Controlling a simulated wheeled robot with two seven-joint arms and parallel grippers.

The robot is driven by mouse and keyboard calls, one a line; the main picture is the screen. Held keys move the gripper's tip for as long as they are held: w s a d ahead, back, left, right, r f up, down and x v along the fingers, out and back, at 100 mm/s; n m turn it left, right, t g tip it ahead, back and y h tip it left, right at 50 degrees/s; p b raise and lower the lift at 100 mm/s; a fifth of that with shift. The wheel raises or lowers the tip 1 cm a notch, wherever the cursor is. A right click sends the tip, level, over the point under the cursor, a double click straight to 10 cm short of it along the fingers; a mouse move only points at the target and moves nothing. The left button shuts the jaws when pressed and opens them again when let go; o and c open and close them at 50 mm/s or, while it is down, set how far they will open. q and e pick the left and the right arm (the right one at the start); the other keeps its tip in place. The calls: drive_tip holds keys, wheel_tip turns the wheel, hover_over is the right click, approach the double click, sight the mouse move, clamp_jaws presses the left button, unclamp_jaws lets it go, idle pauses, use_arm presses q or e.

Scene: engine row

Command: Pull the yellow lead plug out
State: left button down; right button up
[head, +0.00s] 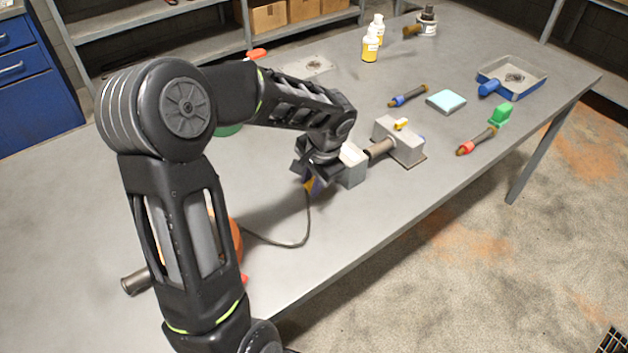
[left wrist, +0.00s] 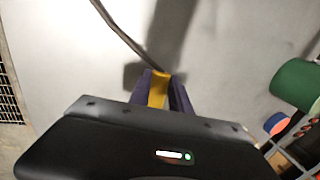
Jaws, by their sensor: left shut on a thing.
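My left gripper (head: 312,180) is shut on the yellow plug (left wrist: 159,90), which sits between its purple fingertips in the left wrist view (left wrist: 162,92). In the head view only a small bit of yellow shows under the gripper, which hides most of the plug. The dark lead (head: 307,225) runs down from the gripper and curves left across the table; it also shows in the left wrist view (left wrist: 120,35). A grey box with a pale top (head: 352,165) stands just right of the gripper. I cannot tell whether the plug is in or clear of it. My right gripper is not in view.
A grey block with a pipe and yellow tap (head: 402,142) stands right of the box on the grey table (head: 400,215). Farther off are a blue-handled tool (head: 407,96), a light-blue pad (head: 446,101), a tray (head: 535,75) and bottles (head: 370,45). The table's front edge is near.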

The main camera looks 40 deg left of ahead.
use_arm(q)
drive_tip(key=shift+s+a, duration=0.2)
drive_tip(key=shift+s, duration=0.35)
drive_tip(key=shift+s+a, duration=0.1)
drive_tip(key=shift+s, duration=0.25)
drive_tip(key=shift+s+a, duration=0.2)
drive_tip(key=shift+s, duration=0.55)
drive_tip(key=shift+s+a, duration=0.25)
drive_tip(key=shift+s, duration=0.6)
drive_tip(key=shift+r, duration=0.1)
wheel_tip(320, 180, up, 7)
drive_tip(key=p, duration=0.4)
drive_tip(key=shift+p, duration=0.35)
drive_tip(key=shift+s, duration=0.15)
